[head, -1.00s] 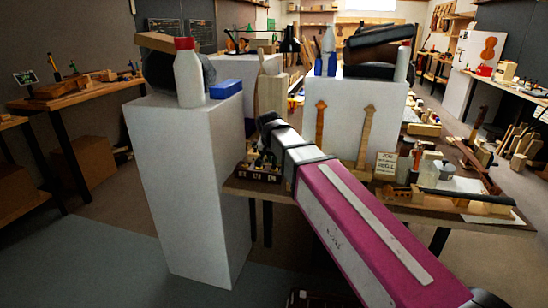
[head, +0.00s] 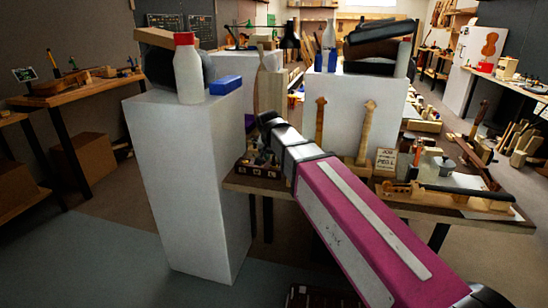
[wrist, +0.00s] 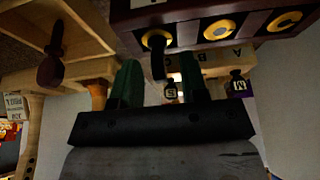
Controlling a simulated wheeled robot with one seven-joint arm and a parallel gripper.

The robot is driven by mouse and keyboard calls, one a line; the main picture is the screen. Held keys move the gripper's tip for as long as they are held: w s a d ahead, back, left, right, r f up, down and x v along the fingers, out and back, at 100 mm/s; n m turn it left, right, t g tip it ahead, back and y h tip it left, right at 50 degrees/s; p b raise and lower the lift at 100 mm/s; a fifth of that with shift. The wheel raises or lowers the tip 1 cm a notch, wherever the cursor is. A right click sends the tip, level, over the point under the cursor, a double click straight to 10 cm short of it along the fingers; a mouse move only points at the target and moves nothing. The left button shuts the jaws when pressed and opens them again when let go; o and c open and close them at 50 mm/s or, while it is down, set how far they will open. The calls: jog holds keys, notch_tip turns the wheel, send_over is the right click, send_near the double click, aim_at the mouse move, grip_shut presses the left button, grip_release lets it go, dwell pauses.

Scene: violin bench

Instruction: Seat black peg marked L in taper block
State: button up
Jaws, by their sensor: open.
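In the wrist view my gripper (wrist: 159,82) is open, its two green fingers pointing up the picture. A black peg (wrist: 158,65) shows between the fingertips, its upper end at the left brass-ringed hole of a dark red-brown block (wrist: 190,14). I cannot read a letter on this peg or tell how deep it sits. Two more black pegs, with tags S (wrist: 171,93) and M (wrist: 240,86), show beyond the fingers near a pale wooden strip lettered A and B. In the head view my gripper cannot be made out.
A wooden frame with a brown peg (wrist: 52,62) is left in the wrist view. In the head view a white pedestal (head: 190,190) stands left of my arm. The bench (head: 400,205) holds a job card (head: 386,160), a jar and a violin neck.

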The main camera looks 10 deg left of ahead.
jog(key=v, duration=1)
jog(key=shift+r, duration=0.3)
jog(key=shift+s, duration=0.2)
